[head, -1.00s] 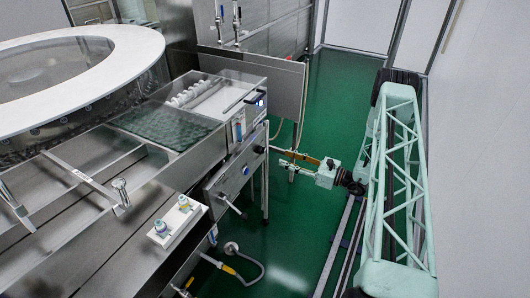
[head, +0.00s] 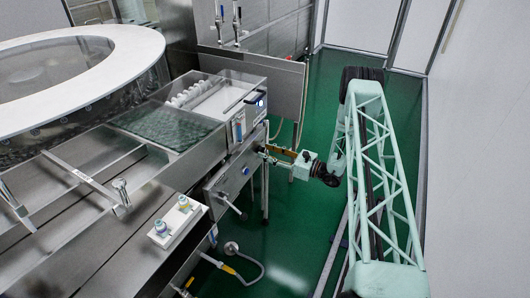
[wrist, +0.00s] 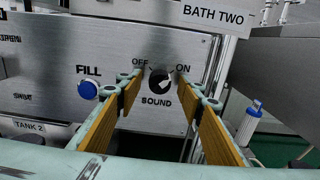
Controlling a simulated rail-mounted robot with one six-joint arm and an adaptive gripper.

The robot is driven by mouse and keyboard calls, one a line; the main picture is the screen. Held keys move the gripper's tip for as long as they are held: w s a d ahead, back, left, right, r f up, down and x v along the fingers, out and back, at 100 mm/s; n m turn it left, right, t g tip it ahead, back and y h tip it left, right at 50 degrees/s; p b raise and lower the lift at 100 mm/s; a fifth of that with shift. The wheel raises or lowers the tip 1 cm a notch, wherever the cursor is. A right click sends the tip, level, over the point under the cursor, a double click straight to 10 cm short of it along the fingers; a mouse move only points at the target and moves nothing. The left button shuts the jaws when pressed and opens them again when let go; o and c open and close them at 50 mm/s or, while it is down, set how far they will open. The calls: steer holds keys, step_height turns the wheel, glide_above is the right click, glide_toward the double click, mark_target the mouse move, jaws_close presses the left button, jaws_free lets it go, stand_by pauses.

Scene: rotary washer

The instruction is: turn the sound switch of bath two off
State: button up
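The sound switch (wrist: 159,82) is a round black knob on the steel front panel (wrist: 50,50), with OFF printed at its upper left and ON at its upper right. Its pointer seems to lean toward ON, but it is small in the wrist view. A BATH TWO label (wrist: 212,15) is above it to the right. My gripper (wrist: 165,95) is open, its gold-padded fingers on either side of the knob in the picture. Whether they reach the knob's depth is unclear. In the head view my gripper (head: 266,152) is close to the panel, and the knob cannot be made out.
A blue FILL button (wrist: 88,90) is left of the knob. A white-and-blue fitting (wrist: 250,122) is at the right. A steel leg (head: 265,195) stands below the panel. Green floor (head: 290,225) is open below my arm.

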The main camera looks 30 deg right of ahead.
steer(key=shift+w+a, duration=0.35)
steer(key=shift+w, duration=0.15)
steer(key=shift+c, duration=0.4)
steer(key=c, duration=0.8)
steer(key=shift+f+n+b, duration=0.1)
steer(key=shift+n+b, duration=0.3)
steer(key=shift+b, duration=0.05)
steer(key=shift+s+a+f+n+b, duration=0.1)
steer(key=shift+n+b, duration=3.85)
steer(key=shift+n, duration=0.25)
steer(key=shift+s+a+f+n+b, duration=0.1)
steer(key=shift+n+b, duration=3.85)
steer(key=shift+n, duration=0.25)
steer(key=shift+r+n, duration=0.1)
steer(key=shift+n, duration=0.2)
